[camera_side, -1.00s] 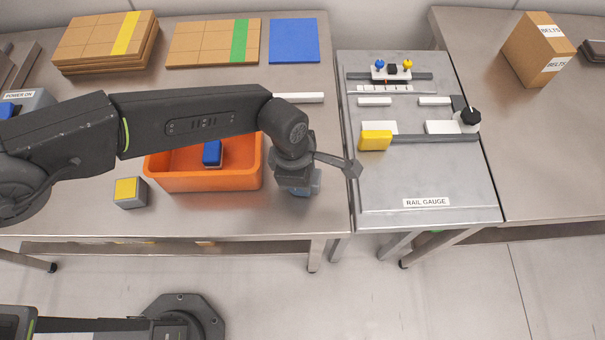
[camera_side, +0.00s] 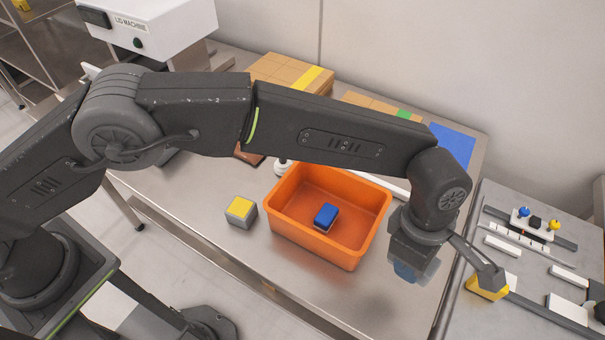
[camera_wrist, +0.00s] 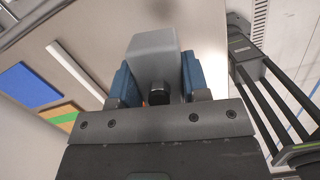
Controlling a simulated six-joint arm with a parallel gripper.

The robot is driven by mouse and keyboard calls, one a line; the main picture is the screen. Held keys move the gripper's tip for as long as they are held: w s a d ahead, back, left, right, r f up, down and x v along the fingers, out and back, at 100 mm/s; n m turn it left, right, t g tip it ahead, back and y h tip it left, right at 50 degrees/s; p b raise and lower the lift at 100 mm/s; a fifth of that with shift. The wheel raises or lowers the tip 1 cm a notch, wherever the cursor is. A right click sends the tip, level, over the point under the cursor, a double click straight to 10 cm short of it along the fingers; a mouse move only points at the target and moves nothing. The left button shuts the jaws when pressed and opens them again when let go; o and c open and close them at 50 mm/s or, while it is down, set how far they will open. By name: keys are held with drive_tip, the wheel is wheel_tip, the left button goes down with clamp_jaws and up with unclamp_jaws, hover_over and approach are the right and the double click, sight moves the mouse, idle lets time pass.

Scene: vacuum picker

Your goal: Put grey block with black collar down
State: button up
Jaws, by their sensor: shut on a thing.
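The grey block (camera_wrist: 155,45) is held between the blue fingers of my gripper (camera_wrist: 157,80) in the wrist view. A black round part (camera_wrist: 157,92), which looks like its collar, shows at the near end between the fingers. In the side view my gripper (camera_side: 408,270) points down over the steel table (camera_side: 340,295), right of the orange bin. The block is mostly hidden there by the gripper, and I cannot tell whether it touches the table.
The orange bin (camera_side: 310,243) holds a blue-topped block (camera_side: 326,215). A grey block with a yellow top (camera_side: 240,212) stands left of it. A blue sheet (camera_side: 452,145) lies behind. The rail gauge, with a yellow block (camera_side: 488,290), is at right. Bare table lies in front of the bin.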

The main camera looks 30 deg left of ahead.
wheel_tip(320, 180, up, 5)
drive_tip(key=shift+r, duration=0.15)
drive_tip(key=w+a, duration=0.4)
drive_tip(key=a, duration=0.6)
drive_tip(key=w+a+r+n, duration=0.1)
drive_tip(key=w+a, duration=0.3)
drive_tip(key=a, duration=0.5)
drive_tip(key=w+a, duration=0.4)
drive_tip(key=a, duration=0.6)
drive_tip(key=s+a, duration=0.4)
drive_tip(key=a, duration=0.5)
drive_tip(key=s+a+f+n, duration=0.1)
drive_tip(key=s+a, duration=0.4)
drive_tip(key=a, duration=0.5)
drive_tip(key=s+a, duration=0.4)
drive_tip(key=a, duration=0.5)
hover_over(220, 177)
wheel_tip(220, 177, down, 12)
drive_tip(key=shift+a+f, duration=0.15)
drive_tip(key=shift+f, duration=2.05)
